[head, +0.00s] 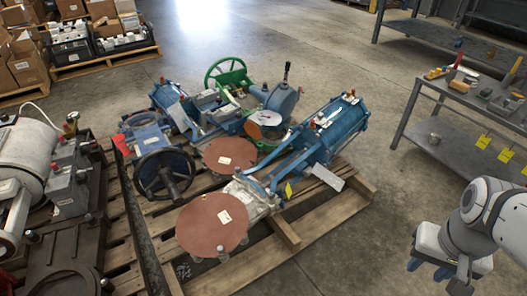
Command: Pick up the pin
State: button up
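My gripper (428,268) is at the lower right, at the end of my white and grey arm. Its two blue fingertips point down and look apart, with nothing visible between them. The fingers are small and partly cut by the white gripper body. I cannot make out a pin for certain. Small parts lie on the grey workbench (437,84) at the right, too small to identify. The gripper is in front of this bench and apart from it.
A wooden pallet (325,209) with blue valves (339,131) and brown discs (212,223) stands in the middle. Grey machinery (70,190) on another pallet is at the left. Boxes stand at the back left. Concrete floor (385,180) is clear between pallet and bench.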

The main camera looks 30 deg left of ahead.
aim_at(221, 249)
jog(key=k, duration=1.05)
jog(key=u, duration=1.45)
jog(key=i, duration=1)
jog(key=u, duration=0.05)
